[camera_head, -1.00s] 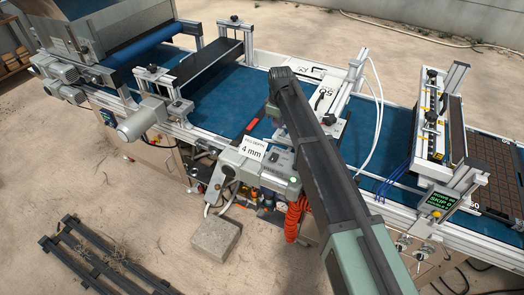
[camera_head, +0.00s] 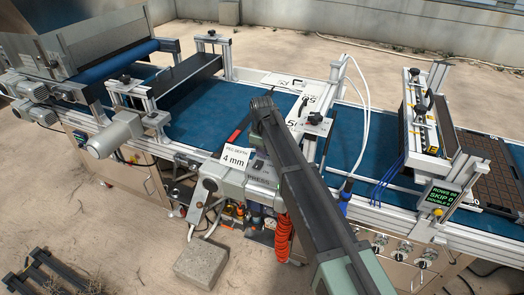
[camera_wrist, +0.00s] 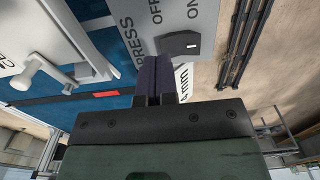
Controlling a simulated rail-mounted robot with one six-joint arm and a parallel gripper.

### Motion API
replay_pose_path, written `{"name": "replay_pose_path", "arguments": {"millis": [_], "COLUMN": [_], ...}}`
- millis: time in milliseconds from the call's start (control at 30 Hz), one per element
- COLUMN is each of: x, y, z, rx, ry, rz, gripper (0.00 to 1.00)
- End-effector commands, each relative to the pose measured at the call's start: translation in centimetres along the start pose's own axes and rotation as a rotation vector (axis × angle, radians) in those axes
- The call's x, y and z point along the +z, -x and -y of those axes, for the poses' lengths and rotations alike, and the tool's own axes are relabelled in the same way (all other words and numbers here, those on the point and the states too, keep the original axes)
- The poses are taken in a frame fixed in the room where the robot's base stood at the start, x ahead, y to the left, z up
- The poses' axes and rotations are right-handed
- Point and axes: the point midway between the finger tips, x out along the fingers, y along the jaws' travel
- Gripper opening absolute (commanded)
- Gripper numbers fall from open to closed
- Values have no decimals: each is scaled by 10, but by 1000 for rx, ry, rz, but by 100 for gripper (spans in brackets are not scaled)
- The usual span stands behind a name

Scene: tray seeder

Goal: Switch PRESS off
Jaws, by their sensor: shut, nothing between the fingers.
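The PRESS switch (camera_wrist: 180,45) is a dark rocker on a grey panel (camera_wrist: 150,12) in the wrist view. PRESS is printed beside it, with OFF and ON labels above it in the picture. My gripper (camera_wrist: 157,62) is shut and empty, its dark fingers pointing towards the panel. The fingertips appear just left of and below the rocker; I cannot tell whether they touch anything.
A "4 mm" sign (camera_head: 235,158) stands beside the PRESS box. The blue belt (camera_head: 205,112) runs behind it. Orange coiled cable (camera_head: 283,238) hangs below, and a concrete block (camera_head: 202,262) lies on the ground. A display (camera_head: 441,196) stands at the right.

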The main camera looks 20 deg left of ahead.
Motion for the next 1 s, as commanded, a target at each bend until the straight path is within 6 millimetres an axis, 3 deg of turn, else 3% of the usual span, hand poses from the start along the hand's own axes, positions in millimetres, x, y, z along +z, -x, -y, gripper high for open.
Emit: {"name": "replay_pose_path", "arguments": {"millis": [33,167,467,600,1000], "x": [0,0,0,0,0], "y": [-19,-28,-25,-35,-22], "z": [0,0,0,-2,-2], "rx": [0,0,0,0,0], "ry": [0,0,0,0,0], "rz": [0,0,0,0,0], "gripper": [0,0,0,0,0]}}
